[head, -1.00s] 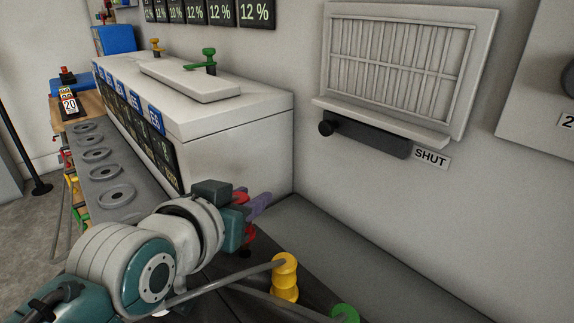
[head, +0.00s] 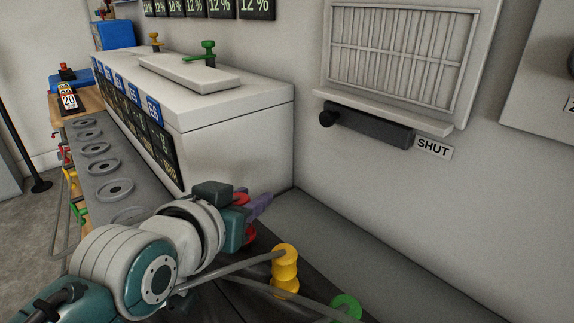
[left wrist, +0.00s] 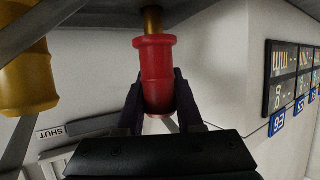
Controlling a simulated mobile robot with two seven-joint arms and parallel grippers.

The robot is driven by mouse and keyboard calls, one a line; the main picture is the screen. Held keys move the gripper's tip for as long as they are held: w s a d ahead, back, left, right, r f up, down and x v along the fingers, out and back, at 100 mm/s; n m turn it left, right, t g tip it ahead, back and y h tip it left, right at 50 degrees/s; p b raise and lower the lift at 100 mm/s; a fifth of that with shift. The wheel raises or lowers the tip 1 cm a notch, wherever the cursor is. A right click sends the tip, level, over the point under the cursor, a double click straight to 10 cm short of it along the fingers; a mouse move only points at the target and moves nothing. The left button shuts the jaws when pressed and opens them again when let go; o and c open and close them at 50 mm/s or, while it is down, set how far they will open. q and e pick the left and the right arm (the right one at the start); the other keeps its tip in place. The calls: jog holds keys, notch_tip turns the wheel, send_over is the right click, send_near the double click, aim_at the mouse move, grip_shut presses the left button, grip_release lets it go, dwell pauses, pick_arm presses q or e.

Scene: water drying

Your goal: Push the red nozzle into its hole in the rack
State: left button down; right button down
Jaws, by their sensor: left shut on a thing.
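The red nozzle (left wrist: 157,75) is upright between the two dark fingers of my left gripper (left wrist: 160,105) in the left wrist view. Its brass-coloured end points to the top of that picture and meets a dark grey surface. I cannot tell how deep it sits in its hole. In the head view my left gripper (head: 258,205) has purple fingers and is shut on the red nozzle (head: 249,234), which is partly hidden by the wrist. The dark rack surface (head: 245,300) lies below; the hole is hidden. My right gripper is not in view.
A yellow nozzle (head: 285,262) and a green nozzle (head: 345,306), with grey hoses, stand close to the right of my wrist. A white cabinet (head: 235,120) stands behind it. A vent with a "SHUT" label (head: 434,147) is on the wall.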

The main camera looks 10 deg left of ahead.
pick_arm(q)
jog(key=shift+f+b, duration=0.85)
jog(key=shift+f, duration=0.35)
jog(key=shift+c, duration=2.4)
grip_release()
notch_tip(320, 180, up, 20)
jog(key=p, duration=0.6)
